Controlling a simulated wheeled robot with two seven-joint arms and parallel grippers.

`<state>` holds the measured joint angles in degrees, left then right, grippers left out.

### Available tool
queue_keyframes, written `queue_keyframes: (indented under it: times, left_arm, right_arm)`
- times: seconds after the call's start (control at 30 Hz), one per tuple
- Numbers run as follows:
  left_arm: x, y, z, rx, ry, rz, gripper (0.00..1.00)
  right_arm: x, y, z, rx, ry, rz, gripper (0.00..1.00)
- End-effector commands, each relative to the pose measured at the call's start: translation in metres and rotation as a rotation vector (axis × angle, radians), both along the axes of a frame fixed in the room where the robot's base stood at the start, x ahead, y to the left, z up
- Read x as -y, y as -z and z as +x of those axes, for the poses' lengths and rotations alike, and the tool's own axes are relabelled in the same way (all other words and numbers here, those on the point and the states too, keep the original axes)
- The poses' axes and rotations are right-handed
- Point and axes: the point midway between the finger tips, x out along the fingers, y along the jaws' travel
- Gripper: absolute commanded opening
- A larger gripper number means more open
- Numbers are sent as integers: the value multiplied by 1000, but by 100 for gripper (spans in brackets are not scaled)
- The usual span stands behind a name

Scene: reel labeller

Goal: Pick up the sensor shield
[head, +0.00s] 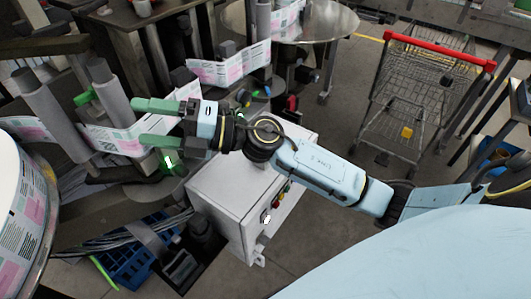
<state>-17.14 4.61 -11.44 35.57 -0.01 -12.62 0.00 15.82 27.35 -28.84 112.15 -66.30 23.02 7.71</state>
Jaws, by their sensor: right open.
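My right gripper (142,122) reaches in from the right, its two green fingers spread apart and pointing left. It is open, with nothing visibly held. Its fingers are in front of the printed label web (112,136) of the machine. A small dark unit with a bright green light (168,160) shows just below the lower finger; I cannot tell whether it touches the finger. I cannot clearly make out the sensor shield; it may be small or hidden behind the gripper. My left gripper is not in view.
Rollers (110,92) and a large label reel (25,225) stand at the left. A white control box (228,195) with buttons is below my right arm. A blue crate (130,262) sits low left.

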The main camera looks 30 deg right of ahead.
Motion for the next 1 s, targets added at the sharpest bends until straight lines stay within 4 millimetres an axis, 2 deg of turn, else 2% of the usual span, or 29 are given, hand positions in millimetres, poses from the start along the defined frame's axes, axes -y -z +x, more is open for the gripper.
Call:
queue_keyframes:
  times: [0.07, 0.13, 0.27, 0.37, 0.43, 0.5, 0.6, 0.7, 0.8, 0.87, 1.0]
  left_arm:
    - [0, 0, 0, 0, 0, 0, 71]
    - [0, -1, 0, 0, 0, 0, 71]
    - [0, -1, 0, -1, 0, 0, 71]
    - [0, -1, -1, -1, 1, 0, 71]
    - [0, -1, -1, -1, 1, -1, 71]
    - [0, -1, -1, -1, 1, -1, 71]
    - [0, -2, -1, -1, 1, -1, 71]
    - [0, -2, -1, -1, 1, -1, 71]
    - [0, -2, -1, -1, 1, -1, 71]
    - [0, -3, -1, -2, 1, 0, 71]
    - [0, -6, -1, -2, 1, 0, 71]
  right_arm:
    - [-10, 17, -4, 92, -129, -226, 75]
    - [-10, 38, -7, 142, -229, -424, 75]
    - [16, 79, -3, 170, -371, -780, 75]
    - [55, 104, 6, 141, -445, -1053, 75]
    - [91, 116, 14, 93, -483, -1242, 75]
    - [130, 121, 21, 26, -506, -1420, 75]
    - [182, 119, 27, -86, -518, -1624, 75]
    - [218, 112, 29, -182, -516, -1755, 75]
    - [238, 108, 28, -242, -515, -1823, 75]
    - [243, 111, 28, -259, -514, -1840, 75]
    - [244, 134, 26, -268, -519, -1845, 75]
